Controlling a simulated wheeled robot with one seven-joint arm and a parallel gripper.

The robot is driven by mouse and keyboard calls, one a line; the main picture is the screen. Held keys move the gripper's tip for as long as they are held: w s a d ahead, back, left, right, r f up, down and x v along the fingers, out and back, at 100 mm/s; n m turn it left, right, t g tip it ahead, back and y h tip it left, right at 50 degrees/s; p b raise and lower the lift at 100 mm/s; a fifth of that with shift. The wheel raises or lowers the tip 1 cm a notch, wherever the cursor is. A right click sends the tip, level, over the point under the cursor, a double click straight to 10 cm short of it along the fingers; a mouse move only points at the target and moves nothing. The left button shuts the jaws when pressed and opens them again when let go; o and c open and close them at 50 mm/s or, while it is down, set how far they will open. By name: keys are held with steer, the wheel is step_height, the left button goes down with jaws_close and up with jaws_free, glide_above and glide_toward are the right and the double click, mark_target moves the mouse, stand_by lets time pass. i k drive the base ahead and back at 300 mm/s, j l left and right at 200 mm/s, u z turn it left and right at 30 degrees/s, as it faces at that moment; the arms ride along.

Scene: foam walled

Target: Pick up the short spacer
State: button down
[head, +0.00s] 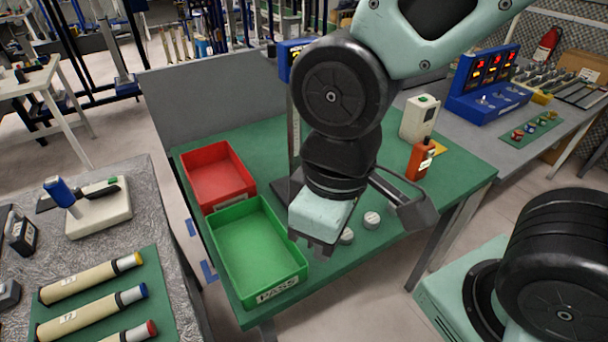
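Two small pale round pieces, likely spacers, lie on the green table top (385,254). One piece (346,237) is just right of my gripper, and the other piece (371,220) is a little farther back and right. I cannot tell which is shorter. My gripper (318,250) points down over the table, beside the green tray and left of the nearer piece. Its fingers are dark and small, largely hidden under the pale gripper body, and whether they are open or shut does not show. Anything directly under the gripper is hidden.
A green tray (295,263) marked PASS stands left of my gripper, with a red tray (217,148) behind it. A dark-based upright stand (294,130) is partly hidden behind my arm.

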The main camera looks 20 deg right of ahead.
mark_target(347, 237)
steer(key=k+j+z, duration=0.2)
steer(key=k, duration=0.25)
steer(key=k+z, duration=0.2)
steer(key=k, duration=0.2)
